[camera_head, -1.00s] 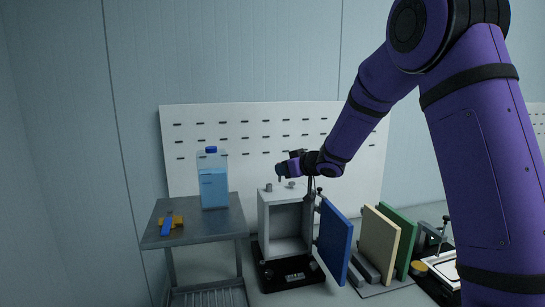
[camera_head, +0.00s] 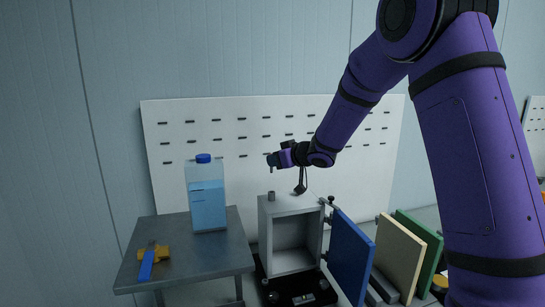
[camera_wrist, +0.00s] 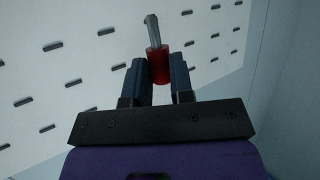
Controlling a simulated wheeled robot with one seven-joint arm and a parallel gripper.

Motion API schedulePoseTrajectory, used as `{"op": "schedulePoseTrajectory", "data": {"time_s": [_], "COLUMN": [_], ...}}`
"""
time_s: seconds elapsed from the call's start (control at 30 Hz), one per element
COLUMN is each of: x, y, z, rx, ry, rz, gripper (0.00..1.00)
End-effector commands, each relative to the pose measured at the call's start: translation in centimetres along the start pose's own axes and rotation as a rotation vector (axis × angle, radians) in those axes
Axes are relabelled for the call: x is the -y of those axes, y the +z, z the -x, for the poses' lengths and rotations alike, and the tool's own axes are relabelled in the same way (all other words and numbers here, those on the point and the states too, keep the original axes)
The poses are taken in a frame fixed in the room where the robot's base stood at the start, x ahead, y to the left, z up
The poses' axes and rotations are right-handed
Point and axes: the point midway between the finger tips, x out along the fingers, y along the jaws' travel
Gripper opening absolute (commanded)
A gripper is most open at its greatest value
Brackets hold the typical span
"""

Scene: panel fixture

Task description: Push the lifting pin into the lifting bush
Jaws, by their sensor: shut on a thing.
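My gripper (camera_head: 273,160) is above the top of an open-fronted grey box (camera_head: 264,226). It is shut on the lifting pin, which has a red body (camera_wrist: 158,66) and a grey shank (camera_wrist: 152,30) in the wrist view. In the head view a short grey tip of the pin (camera_head: 271,170) points down below the fingers. A small grey cylinder, seemingly the lifting bush (camera_head: 271,196), stands on the box top at its left front. The pin tip is apart from it, with a visible gap.
A blue panel (camera_head: 350,255) stands open at the box's right side. Cream (camera_head: 398,258) and green (camera_head: 424,250) panels stand beyond it. A white pegboard (camera_head: 220,115) is behind.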

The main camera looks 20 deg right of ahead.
Motion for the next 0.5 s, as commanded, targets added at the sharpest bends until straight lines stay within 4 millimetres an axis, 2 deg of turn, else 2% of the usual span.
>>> {"op": "schedulePoseTrajectory", "data": {"time_s": [0.5], "x": [-0.02], "y": [0.22], "z": [0.01], "rx": [0.001], "ry": [-0.012], "rz": [0.003], "gripper": [0.00]}}
